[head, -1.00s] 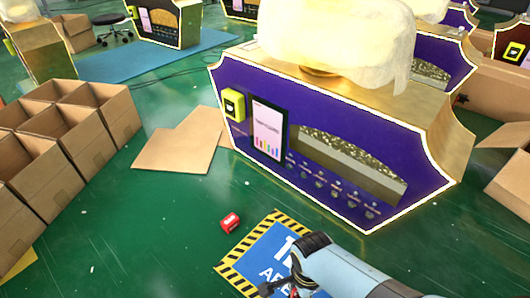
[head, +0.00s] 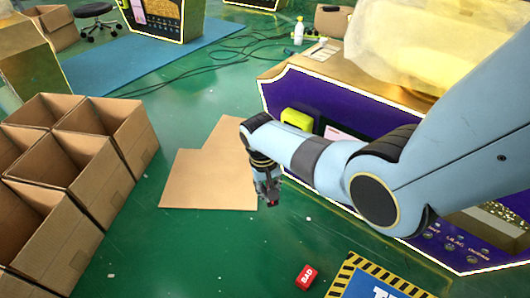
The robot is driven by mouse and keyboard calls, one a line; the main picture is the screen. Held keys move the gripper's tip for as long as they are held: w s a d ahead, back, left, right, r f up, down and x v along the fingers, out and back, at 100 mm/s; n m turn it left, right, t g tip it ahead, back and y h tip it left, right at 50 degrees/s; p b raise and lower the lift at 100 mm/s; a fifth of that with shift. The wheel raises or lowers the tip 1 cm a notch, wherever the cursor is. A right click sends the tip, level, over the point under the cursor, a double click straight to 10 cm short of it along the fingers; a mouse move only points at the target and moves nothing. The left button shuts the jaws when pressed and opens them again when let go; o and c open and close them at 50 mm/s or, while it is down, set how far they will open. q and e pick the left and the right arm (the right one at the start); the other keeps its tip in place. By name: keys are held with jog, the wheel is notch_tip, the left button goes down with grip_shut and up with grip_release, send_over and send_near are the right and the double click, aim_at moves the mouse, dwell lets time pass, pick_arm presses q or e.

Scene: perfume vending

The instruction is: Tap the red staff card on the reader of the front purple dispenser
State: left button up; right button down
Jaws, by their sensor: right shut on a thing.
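The front purple dispenser (head: 290,92) stands at the right, its front partly hidden by my right arm. Its yellow reader (head: 297,118) shows at the left end of the front, just above my arm. My right gripper (head: 270,194) hangs in front of and below the reader, apart from it in the picture. It is shut on the red staff card (head: 273,199), of which only a small red bit shows between the fingers. My left gripper is not in view.
Open cardboard boxes (head: 70,190) stand at the left. Flat cardboard (head: 205,180) lies on the green floor behind the gripper. A small red block marked BAD (head: 307,277) lies near a striped blue floor sign (head: 375,285). Cables and a white bottle (head: 298,30) are farther back.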

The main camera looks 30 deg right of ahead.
jog(key=w+d+r+n+t, duration=0.1)
jog(key=w+d+r+n, duration=0.3)
jog(key=w+r+n, duration=0.3)
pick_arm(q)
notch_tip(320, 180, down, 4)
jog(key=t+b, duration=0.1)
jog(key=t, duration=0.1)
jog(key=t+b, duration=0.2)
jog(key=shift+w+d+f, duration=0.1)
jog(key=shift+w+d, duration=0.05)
pick_arm(e)
jog(key=w+d, duration=0.3)
jog(key=d, duration=0.5)
jog(key=shift+d+f+n, duration=0.25)
jog(key=shift+f+n, duration=0.05)
jog(key=shift+w+d+r+h, duration=0.1)
jog(key=shift+w+d+h, duration=0.15)
jog(key=shift+d+h, duration=0.05)
dwell(0.7)
pick_arm(q)
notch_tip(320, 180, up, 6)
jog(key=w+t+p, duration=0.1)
jog(key=p, duration=0.3)
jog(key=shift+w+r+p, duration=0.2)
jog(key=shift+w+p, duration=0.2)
pick_arm(e)
jog(key=s+a, duration=0.4)
jog(key=a, duration=0.6)
jog(key=shift+a, duration=0.3)
